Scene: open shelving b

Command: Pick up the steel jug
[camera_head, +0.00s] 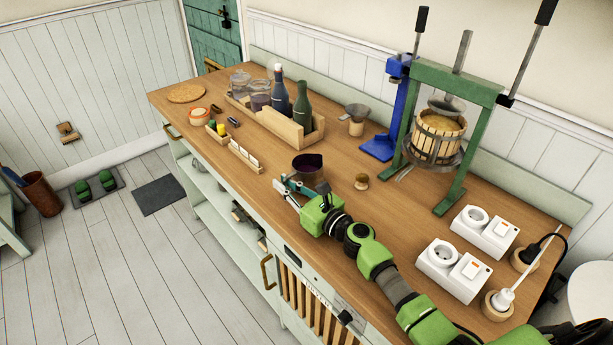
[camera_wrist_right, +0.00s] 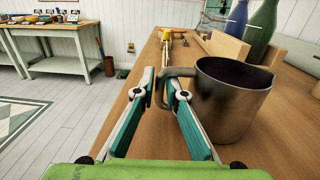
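The steel jug (camera_head: 308,166) stands upright on the wooden worktop, dark inside, with a grey metal body. In the right wrist view the jug (camera_wrist_right: 232,100) fills the right side, and its loop handle (camera_wrist_right: 162,76) points left. My right gripper (camera_head: 284,188) is at the jug's near side. In the wrist view its teal fingers (camera_wrist_right: 163,88) are apart, with the handle showing in the gap between the fingertips. The right finger lies close to the jug's wall; I cannot tell whether they touch. My left gripper is not in view.
A green-framed press (camera_head: 448,80) and white socket boxes (camera_head: 454,270) occupy the right.

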